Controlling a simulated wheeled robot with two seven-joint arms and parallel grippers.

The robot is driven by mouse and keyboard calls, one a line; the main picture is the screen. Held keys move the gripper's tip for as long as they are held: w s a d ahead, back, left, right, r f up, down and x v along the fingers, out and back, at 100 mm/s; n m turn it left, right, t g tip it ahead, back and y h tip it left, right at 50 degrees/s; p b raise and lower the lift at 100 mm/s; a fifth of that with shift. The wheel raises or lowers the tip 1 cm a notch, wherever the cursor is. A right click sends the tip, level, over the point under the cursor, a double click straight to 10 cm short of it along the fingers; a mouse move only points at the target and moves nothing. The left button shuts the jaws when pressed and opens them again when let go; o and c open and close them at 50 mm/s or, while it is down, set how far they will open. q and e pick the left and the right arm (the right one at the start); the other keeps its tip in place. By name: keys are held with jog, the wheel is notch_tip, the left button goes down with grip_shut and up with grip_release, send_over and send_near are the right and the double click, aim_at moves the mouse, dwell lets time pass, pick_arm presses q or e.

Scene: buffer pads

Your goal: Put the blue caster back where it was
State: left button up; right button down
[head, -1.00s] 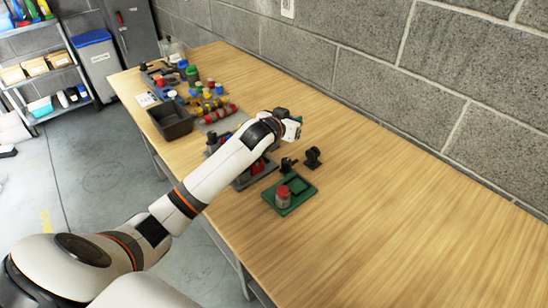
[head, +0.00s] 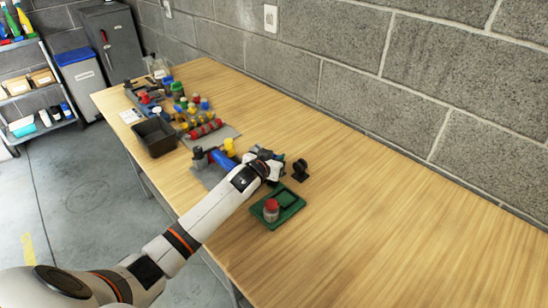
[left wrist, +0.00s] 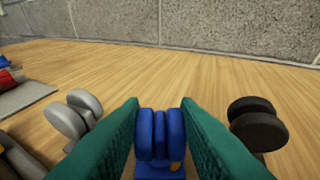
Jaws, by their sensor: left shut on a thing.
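The blue caster (left wrist: 160,138) is between the green-padded fingers of my left gripper (left wrist: 160,125), twin wheels up, in the left wrist view. The gripper is shut on it. A grey caster (left wrist: 74,114) stands to its left and a black caster (left wrist: 258,122) to its right, both apart from the fingers. In the head view my left gripper (head: 276,172) is low over the table beside a black caster (head: 300,170); the blue caster is hidden there. Whether its base touches the table I cannot tell. My right gripper is not in view.
A green tray (head: 291,208) with a red-lidded jar (head: 271,209) lies at the front. A dark bin (head: 155,138) and several coloured parts stand further left. The table (head: 390,220) is clear on the right. A block wall runs behind.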

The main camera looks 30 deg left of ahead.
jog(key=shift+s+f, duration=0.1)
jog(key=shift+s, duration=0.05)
pick_arm(q)
jog(key=o, duration=1)
jog(key=shift+f, duration=0.1)
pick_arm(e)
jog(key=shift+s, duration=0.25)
pick_arm(q)
jog(key=shift+s+r, duration=0.2)
jog(key=v, duration=1.1)
jog(key=shift+s+r, duration=0.2)
jog(key=shift+s, duration=0.1)
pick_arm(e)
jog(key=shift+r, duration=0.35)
